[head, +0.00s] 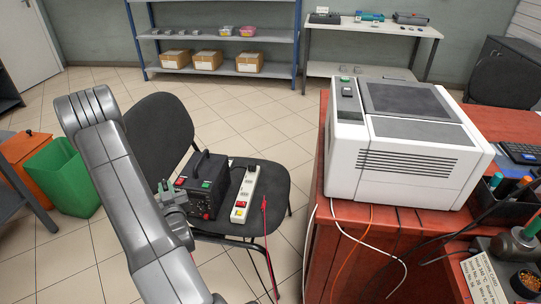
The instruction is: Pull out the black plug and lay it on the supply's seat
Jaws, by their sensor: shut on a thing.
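The power supply (205,186) is a black box with a top handle and small red and green parts. It stands on the dark seat (272,182) of a chair. My gripper (180,198) is at the supply's left front side, at about the height of its front panel. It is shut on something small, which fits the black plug. The fingers and my arm hide the plug, so I cannot tell whether it is still in its socket.
A white power strip (240,196) with a black cord lies on the seat right of the supply. A red lead (265,225) hangs over the seat's front edge. A red desk (345,240) with a white machine (400,140) stands at right. A green bin (65,175) is at left.

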